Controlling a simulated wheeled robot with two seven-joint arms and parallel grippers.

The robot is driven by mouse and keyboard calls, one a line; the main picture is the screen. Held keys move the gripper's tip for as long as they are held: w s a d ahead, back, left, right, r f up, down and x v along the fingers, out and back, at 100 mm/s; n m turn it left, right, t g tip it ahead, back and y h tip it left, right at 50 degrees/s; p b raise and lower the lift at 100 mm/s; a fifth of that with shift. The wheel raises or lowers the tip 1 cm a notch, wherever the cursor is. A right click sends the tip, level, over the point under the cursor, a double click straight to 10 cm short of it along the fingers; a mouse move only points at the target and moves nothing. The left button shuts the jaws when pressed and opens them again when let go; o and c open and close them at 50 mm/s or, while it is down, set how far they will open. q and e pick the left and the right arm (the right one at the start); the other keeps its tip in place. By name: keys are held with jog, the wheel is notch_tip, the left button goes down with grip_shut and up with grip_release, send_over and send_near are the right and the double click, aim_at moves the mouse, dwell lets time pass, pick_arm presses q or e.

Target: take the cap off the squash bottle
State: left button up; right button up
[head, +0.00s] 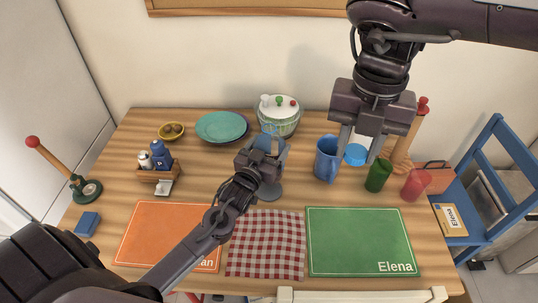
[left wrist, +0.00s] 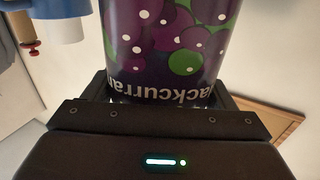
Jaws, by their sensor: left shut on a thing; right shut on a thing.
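The squash bottle (left wrist: 165,45) is dark purple with berries and blackcurrant lettering. It stands between the fingers of my left gripper (left wrist: 167,100), which is shut on it; its ends are out of the left wrist view. In the head view, my left gripper (head: 265,155) is over the middle of the table and its body hides most of the bottle. My right gripper (head: 361,146) is apart from it, to the right.
A blue jug (head: 326,160), a green tumbler (head: 378,176) and a red tumbler (head: 415,185) stand near my right gripper. The checked cloth (head: 266,245) and green mat (head: 360,240) are clear.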

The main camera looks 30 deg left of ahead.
pick_arm(q)
jog(key=shift+f, duration=1.65)
jog(key=o, duration=1.4)
jog(key=shift+f, duration=0.25)
jog(key=o, duration=0.5)
jog(key=shift+r, duration=0.2)
